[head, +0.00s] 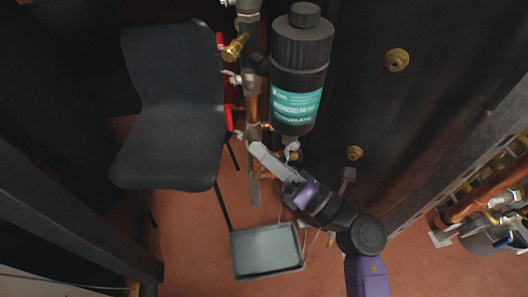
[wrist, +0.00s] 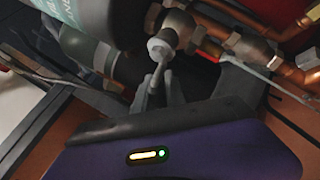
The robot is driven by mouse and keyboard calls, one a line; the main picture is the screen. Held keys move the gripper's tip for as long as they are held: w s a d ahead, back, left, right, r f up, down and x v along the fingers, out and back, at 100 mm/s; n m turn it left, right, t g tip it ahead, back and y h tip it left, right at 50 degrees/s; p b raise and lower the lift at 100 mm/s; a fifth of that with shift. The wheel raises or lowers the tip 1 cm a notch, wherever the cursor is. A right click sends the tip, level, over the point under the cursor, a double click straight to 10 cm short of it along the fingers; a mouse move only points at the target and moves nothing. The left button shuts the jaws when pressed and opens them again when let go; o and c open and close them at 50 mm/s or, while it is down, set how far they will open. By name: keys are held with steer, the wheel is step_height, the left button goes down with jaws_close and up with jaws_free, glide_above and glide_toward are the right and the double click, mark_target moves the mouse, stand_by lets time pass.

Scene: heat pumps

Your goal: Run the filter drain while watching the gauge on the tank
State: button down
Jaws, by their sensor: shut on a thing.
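The filter (head: 300,50) is a black cylinder with a teal label, upright on the pipework in the head view. Its lower part (wrist: 85,15) fills the top left of the wrist view. The drain valve (head: 292,152) hangs under the filter; its grey lever (wrist: 160,58) shows in the wrist view. My gripper (head: 284,166) is below the filter, reaching up from the lower right. In the wrist view, my gripper's fingers (wrist: 157,94) are shut on the lever's lower end. The large dark tank (head: 400,130) stands to the right. I cannot make out a gauge on it.
A grey tray (head: 267,252) lies on the reddish floor below the filter. A black chair (head: 175,110) stands at left, close to the pipes. Brass fittings (head: 397,60) stick out of the tank. Copper pipes (head: 490,195) run at far right. Floor is open around the tray.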

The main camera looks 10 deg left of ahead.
steer(key=shift+d+r+m+t+b, duration=0.1)
steer(key=shift+r+m+t+b, duration=0.4)
steer(key=shift+m+t, duration=0.4)
steer(key=shift+a+r+m+t+b, duration=0.1)
steer(key=shift+r+m+t+b, duration=0.45)
steer(key=shift+m, duration=0.55)
steer(key=shift+d+r+m+t+b, duration=0.1)
steer(key=shift+r+m+t+b, duration=0.25)
steer(key=shift+m+t, duration=0.6)
steer(key=c, duration=1.4)
jaws_free()
steer(key=shift+f, duration=0.1)
steer(key=shift+p+v, duration=0.3)
steer(key=shift+v, duration=3.55)
